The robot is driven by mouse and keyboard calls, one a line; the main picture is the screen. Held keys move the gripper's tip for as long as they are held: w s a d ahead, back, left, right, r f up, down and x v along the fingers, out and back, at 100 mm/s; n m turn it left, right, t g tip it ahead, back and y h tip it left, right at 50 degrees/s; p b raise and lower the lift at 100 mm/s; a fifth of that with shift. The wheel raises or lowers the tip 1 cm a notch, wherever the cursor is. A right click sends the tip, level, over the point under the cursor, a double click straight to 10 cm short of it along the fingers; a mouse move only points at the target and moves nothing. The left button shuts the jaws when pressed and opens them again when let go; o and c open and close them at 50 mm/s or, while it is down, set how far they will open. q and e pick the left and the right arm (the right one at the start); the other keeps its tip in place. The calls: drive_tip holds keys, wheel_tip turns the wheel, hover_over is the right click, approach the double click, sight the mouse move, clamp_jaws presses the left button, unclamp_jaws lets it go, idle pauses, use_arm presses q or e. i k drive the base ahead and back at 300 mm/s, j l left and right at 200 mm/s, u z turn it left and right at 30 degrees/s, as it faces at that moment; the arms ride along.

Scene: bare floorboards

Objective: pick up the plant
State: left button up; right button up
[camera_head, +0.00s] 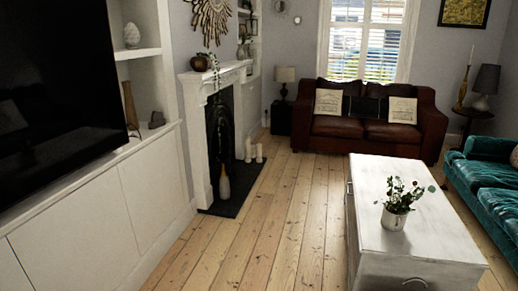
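A leafy green plant in a pale pot (395,216) stands upright on the white coffee table (372,178), near the table's front part. Its leaves spread above the pot and to both sides. Another trailing plant (201,63) sits on the white mantelpiece at the left, with its stems hanging down. Neither of my grippers shows in the head view, and nothing is seen touching either plant.
A teal sofa (485,170) stands to the right of the table. A dark red sofa (365,126) is at the back. White cabinets (110,210) and a fireplace line the left. Bare floorboards (265,215) are clear between the cabinets and the table.

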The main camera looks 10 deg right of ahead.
sight(396, 209)
drive_tip(key=i+j, duration=0.1)
drive_tip(key=i, duration=0.65)
drive_tip(key=i+z, duration=0.15)
drive_tip(key=i, duration=0.55)
drive_tip(key=i+z, duration=0.45)
drive_tip(key=i+j+z, duration=0.15)
drive_tip(key=z, duration=0.3)
drive_tip(key=i+j+z, duration=0.3)
drive_tip(key=z, duration=0.2)
drive_tip(key=i+j+z, duration=0.3)
drive_tip(key=z, duration=0.2)
drive_tip(key=i+j+z, duration=0.7)
drive_tip(key=j+z, duration=0.25)
